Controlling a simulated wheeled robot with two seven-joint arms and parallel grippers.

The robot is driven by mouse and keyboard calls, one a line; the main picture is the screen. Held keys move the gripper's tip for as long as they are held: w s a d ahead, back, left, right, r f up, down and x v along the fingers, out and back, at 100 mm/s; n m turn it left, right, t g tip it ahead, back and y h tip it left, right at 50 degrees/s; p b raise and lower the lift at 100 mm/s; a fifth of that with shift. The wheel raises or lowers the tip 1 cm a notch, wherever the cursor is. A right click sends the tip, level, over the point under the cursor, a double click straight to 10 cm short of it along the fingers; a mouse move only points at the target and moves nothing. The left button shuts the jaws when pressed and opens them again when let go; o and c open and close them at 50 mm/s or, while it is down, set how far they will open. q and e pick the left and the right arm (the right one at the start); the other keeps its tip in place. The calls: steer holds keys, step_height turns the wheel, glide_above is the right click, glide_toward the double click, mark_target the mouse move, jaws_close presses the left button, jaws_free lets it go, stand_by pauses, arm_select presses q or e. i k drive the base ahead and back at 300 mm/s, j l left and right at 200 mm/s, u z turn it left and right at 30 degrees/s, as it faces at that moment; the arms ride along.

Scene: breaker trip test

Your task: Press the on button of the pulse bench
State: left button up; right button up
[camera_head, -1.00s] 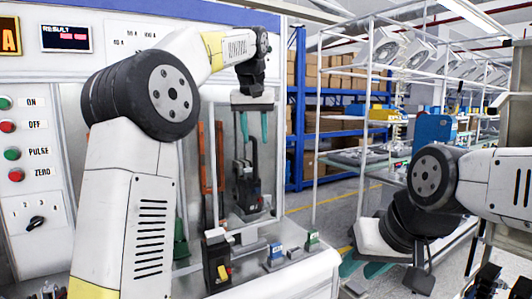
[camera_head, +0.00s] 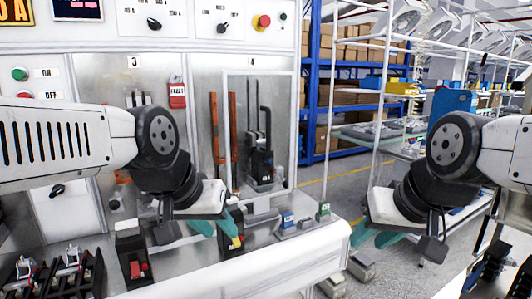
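The green ON button (camera_head: 19,74) is on the panel at the far left of the head view, with its ON label to its right. The red OFF button (camera_head: 23,94) is just below it, close above my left arm. My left arm comes in from the left across the lower panel and hides the PULSE and ZERO buttons. My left gripper (camera_head: 214,229) is open and empty, pointing down over the bench, far to the right of the ON button. My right gripper (camera_head: 376,239) is open and empty at the right, beyond the bench's right end.
An amber display (camera_head: 15,12) and a dark result screen (camera_head: 77,9) are above the buttons. A red emergency-type knob (camera_head: 262,21) is on the upper panel. Breakers (camera_head: 70,262) stand at the front left of the bench. Blue shelving is behind at the right.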

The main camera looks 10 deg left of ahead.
mark_target(18, 74)
steer(key=u, duration=1.85)
